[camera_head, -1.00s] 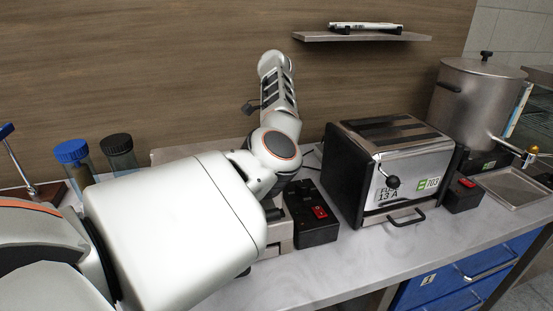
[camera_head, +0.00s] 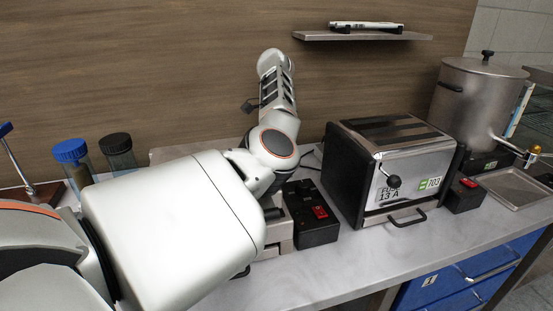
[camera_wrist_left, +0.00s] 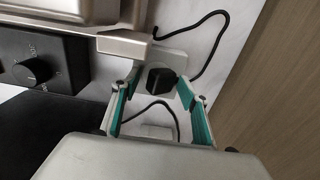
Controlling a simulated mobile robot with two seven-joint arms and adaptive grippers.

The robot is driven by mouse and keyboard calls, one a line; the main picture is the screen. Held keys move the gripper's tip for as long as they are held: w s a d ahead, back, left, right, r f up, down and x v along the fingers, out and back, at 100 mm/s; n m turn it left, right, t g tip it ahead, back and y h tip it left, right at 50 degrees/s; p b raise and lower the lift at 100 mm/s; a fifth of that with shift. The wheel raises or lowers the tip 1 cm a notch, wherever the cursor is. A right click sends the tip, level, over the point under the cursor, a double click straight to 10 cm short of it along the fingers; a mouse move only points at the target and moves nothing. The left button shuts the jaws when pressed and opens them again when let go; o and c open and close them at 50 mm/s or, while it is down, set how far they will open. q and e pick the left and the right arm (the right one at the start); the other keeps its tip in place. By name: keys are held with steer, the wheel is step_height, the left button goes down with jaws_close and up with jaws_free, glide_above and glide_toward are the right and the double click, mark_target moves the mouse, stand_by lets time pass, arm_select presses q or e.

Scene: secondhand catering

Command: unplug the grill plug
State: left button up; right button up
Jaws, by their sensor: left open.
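In the left wrist view a black plug (camera_wrist_left: 161,78) sits in a light grey socket block (camera_wrist_left: 176,62). My left gripper (camera_wrist_left: 159,86) is open, its two green-padded fingers apart on either side of the plug. Whether the pads touch it cannot be told. A black cable (camera_wrist_left: 214,14) curves near the block, and another loop runs between the fingers. In the head view my left arm hides the plug and the gripper's fingers. A steel, grill-like appliance (camera_head: 411,161) with a black lever and a "13 A" label stands right of my arm. My right gripper is not in view.
A black box with a red switch (camera_head: 318,212) stands between my arm and the appliance. A steel urn (camera_head: 471,100) and a tray (camera_head: 513,187) are at the right. Two capped jars stand at the left. A black knob (camera_wrist_left: 32,71) shows in the wrist view. The front counter (camera_head: 350,268) is clear.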

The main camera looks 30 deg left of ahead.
arm_select(q)
jaws_close()
stand_by(0.3)
steer(key=shift+r+p, duration=0.55)
steer(key=shift+r, duration=0.65)
steer(key=shift+r+p, duration=0.85)
steer(key=shift+r, duration=0.95)
